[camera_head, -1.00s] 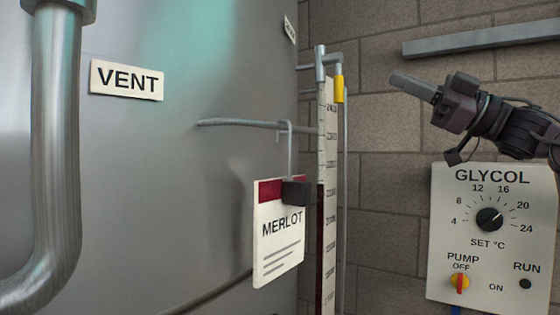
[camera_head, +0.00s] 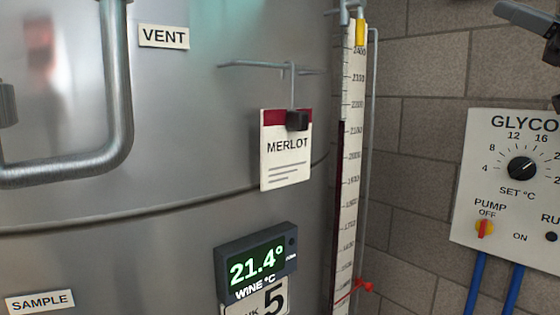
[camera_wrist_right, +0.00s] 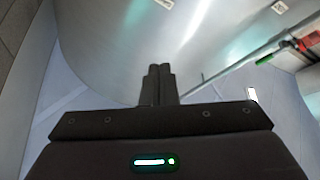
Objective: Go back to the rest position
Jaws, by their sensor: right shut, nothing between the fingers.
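My right gripper (camera_head: 527,17) is at the upper right edge of the head view, in front of the brick wall, with most of its arm cut off by the frame. In the right wrist view its two fingers (camera_wrist_right: 158,72) lie together, shut and empty. It is apart from the tank and from the glycol panel. My left gripper is not in view.
A steel tank (camera_head: 190,120) fills the left, with a bent pipe (camera_head: 121,90) and a MERLOT card (camera_head: 285,165) hanging from a rod. A level gauge (camera_head: 350,150) stands beside it. The glycol panel (camera_head: 510,215) is on the brick wall (camera_head: 420,150).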

